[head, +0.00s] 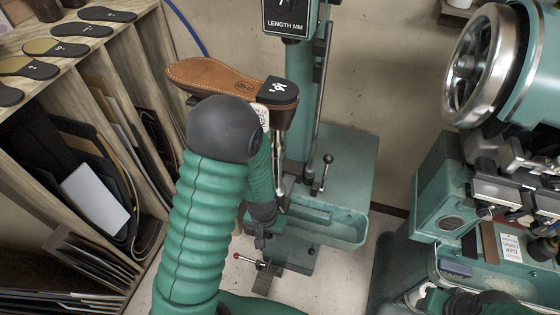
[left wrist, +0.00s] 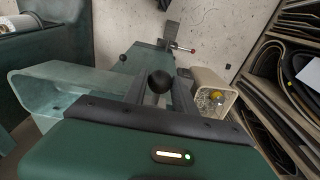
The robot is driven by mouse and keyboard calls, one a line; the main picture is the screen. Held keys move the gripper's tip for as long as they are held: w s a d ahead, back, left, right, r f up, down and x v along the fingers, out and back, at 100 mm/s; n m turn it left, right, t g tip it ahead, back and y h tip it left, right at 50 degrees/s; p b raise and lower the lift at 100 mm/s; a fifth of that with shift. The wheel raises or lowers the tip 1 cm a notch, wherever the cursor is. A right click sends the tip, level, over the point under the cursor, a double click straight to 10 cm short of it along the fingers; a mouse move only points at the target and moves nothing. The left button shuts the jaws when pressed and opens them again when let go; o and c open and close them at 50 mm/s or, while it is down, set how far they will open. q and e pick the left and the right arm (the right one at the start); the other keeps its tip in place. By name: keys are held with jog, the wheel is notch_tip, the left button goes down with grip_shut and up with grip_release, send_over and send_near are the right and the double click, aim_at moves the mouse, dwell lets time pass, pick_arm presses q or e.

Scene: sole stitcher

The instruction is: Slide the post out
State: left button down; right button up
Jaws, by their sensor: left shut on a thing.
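A brown shoe (head: 215,75) rests sole up, with a black heel marked with a number, on top of a stand that my left arm partly hides. An upright dark green post (head: 300,75) stands behind the heel, under a gauge reading LENGTH MM (head: 287,18). My right gripper is not clearly in view.
A green trough (head: 340,230) and a black-knobbed lever (head: 325,172) are right of my gripper. A red-knobbed lever (head: 248,259) is low at left. A wooden rack (head: 100,110) stands left. A green machine with a handwheel (head: 470,62) stands right.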

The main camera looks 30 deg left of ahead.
pick_arm(q)
jog(key=s+d+p, duration=0.1)
jog(key=s+p, duration=0.4)
jog(key=s, duration=0.1)
jog(key=shift+s+d, duration=0.3)
jog(key=shift+s, duration=0.1)
dwell(0.4)
jog(key=c, duration=0.8)
grip_release()
jog(key=shift+c, duration=0.2)
notch_tip(320, 180, up, 7)
jog(key=s+p, duration=0.1)
jog(key=p, duration=0.8)
jog(key=shift+s+d, duration=0.2)
jog(key=shift+s, duration=0.2)
